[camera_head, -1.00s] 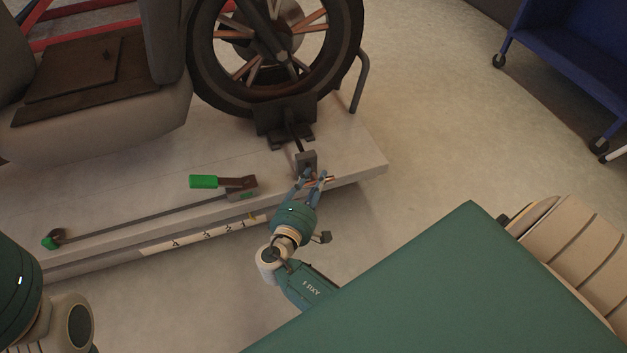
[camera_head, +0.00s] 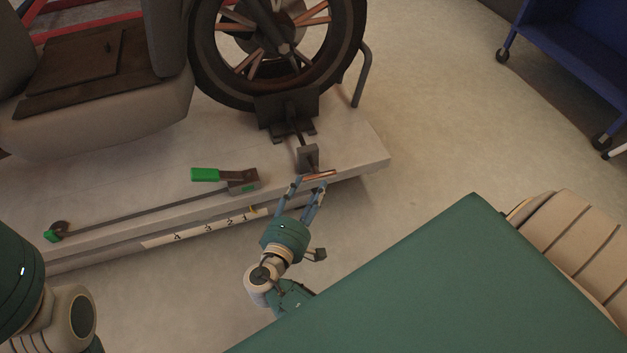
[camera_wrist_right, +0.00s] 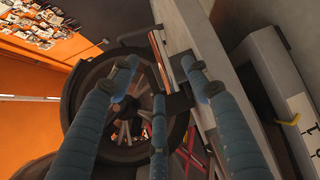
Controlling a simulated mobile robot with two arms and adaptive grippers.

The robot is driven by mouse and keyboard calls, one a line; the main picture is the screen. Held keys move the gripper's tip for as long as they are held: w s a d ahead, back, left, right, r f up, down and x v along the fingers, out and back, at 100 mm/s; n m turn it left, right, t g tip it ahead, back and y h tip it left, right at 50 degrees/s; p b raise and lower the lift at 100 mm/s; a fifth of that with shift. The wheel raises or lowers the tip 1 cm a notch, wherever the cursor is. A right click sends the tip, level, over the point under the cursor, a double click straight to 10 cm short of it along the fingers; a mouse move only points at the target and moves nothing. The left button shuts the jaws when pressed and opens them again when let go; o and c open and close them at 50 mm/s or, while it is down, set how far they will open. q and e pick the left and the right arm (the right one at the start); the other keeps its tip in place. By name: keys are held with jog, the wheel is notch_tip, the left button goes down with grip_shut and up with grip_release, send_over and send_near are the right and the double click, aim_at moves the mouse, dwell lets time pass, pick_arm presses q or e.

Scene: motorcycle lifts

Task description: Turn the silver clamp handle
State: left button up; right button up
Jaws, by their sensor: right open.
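The silver clamp handle (camera_head: 321,174) is a thin shiny bar at the front edge of the lift platform, beside the dark clamp block (camera_head: 308,157) below the wheel. My right gripper (camera_head: 308,188) is open and empty just in front of it, its fingers pointing toward the bar. In the right wrist view the handle (camera_wrist_right: 160,58) shows as a coppery, reflective bar between the spread fingertips of the right gripper (camera_wrist_right: 158,75). I cannot tell whether any finger touches it. My left gripper is out of view; only parts of my left arm show at the left edge.
The motorcycle wheel (camera_head: 278,45) stands in a dark chock (camera_head: 287,112) on the pale lift platform (camera_head: 355,150). A green-handled lever (camera_head: 206,174) lies left of the clamp. A blue cart (camera_head: 570,50) stands at upper right. The floor right of the platform is clear.

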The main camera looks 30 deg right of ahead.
jog(key=shift+s+a, duration=0.25)
jog(key=shift+a, duration=0.1)
jog(key=shift+c, duration=0.3)
